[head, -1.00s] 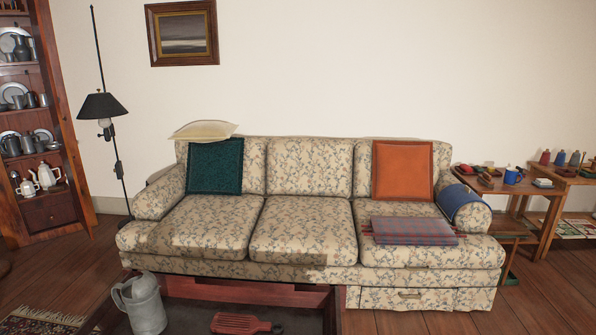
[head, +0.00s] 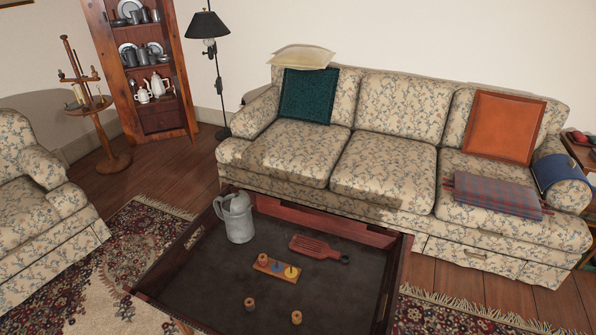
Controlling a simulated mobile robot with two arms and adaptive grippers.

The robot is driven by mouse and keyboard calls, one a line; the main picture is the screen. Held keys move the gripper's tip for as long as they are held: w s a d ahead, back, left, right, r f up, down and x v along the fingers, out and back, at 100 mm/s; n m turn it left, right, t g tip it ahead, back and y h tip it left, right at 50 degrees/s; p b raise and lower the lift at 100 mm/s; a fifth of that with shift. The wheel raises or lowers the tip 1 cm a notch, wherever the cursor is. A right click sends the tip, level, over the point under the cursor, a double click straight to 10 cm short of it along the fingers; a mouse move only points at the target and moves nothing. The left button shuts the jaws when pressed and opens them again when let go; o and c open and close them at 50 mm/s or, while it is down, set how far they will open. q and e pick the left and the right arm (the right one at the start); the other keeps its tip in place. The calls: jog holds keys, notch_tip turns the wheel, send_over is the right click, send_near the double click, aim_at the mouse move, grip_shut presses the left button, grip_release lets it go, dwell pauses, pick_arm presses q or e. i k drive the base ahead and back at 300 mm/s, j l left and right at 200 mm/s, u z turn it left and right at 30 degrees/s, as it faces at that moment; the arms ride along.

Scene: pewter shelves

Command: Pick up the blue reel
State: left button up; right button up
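A small wooden holder (head: 283,274) lies on the dark tray table, with small coloured pieces on it. The middle piece looks blue and may be the blue reel (head: 276,266); it is too small to tell its shape for certain. A yellow piece (head: 291,271) is to its right and an orange-brown piece (head: 262,259) to its left. Two small orange-brown reels, one on the left (head: 249,304) and one on the right (head: 296,317), stand apart on the table nearer to me. Neither of my grippers shows.
The tray table (head: 190,290) has a raised wooden rim. A floral sofa (head: 385,170) is beyond, and an armchair (head: 30,205) at left. Rug and floor surround the table.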

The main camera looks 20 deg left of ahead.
aim_at(248, 303)
jog(key=u, duration=1)
